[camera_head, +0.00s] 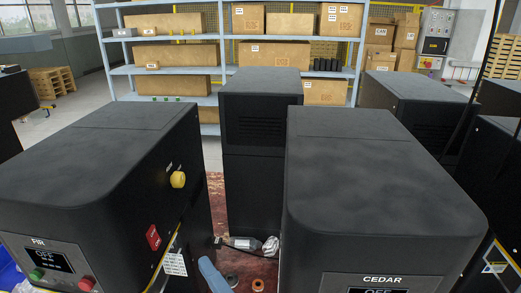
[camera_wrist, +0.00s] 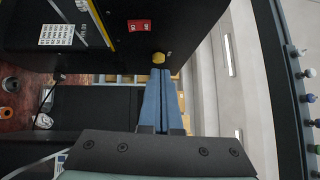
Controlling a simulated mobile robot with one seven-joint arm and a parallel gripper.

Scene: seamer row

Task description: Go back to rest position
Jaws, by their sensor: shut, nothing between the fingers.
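My gripper (camera_wrist: 160,74) shows in the wrist view with its two blue fingers closed side by side and nothing between them. Its tips appear just below a yellow knob (camera_wrist: 158,57) in the picture; I cannot tell whether they touch it. In the head view the yellow knob (camera_head: 178,180) sits on the right side of the black FIR machine (camera_head: 85,165).
The black CEDAR machine (camera_head: 375,175) stands to the right across a narrow gap. The FIR machine's side carries a red switch (camera_head: 153,237) and a white label (camera_head: 175,264). Another black cabinet (camera_head: 258,130) closes off the gap's far end. Shelves of boxes (camera_head: 170,54) stand behind.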

